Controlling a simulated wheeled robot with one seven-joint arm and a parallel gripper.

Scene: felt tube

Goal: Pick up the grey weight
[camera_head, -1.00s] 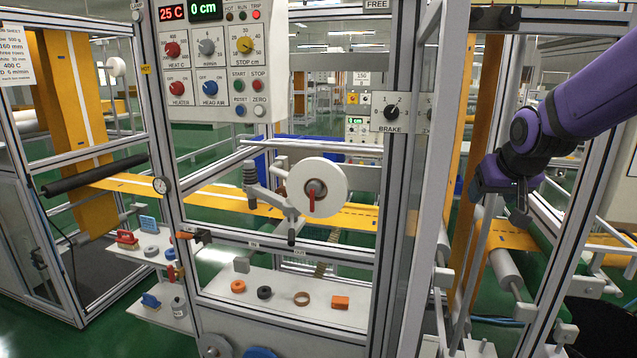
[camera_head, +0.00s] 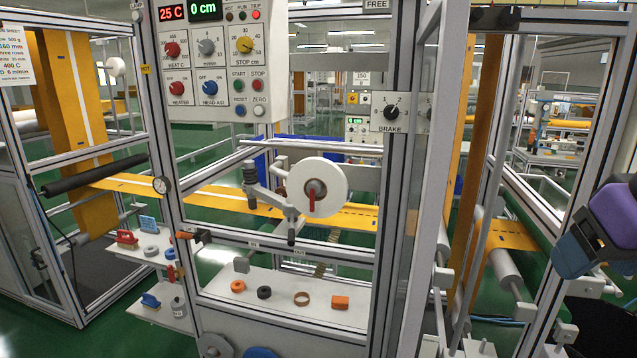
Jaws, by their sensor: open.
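A small grey weight with a narrow knob on top (camera_head: 179,307) stands upright on the lower white side shelf at the left, with a small label on its front. My gripper (camera_head: 578,256) is at the right edge of the view, dark and partly cut off, far from the weight and holding nothing that I can see. It is open, though its fingertips are hard to make out.
A blue-handled item (camera_head: 151,300) lies left of the weight. A red-handled item (camera_head: 127,238) and grey ring (camera_head: 151,251) are on the shelf above. The machine's upright post (camera_head: 425,180) stands between my gripper and the shelves.

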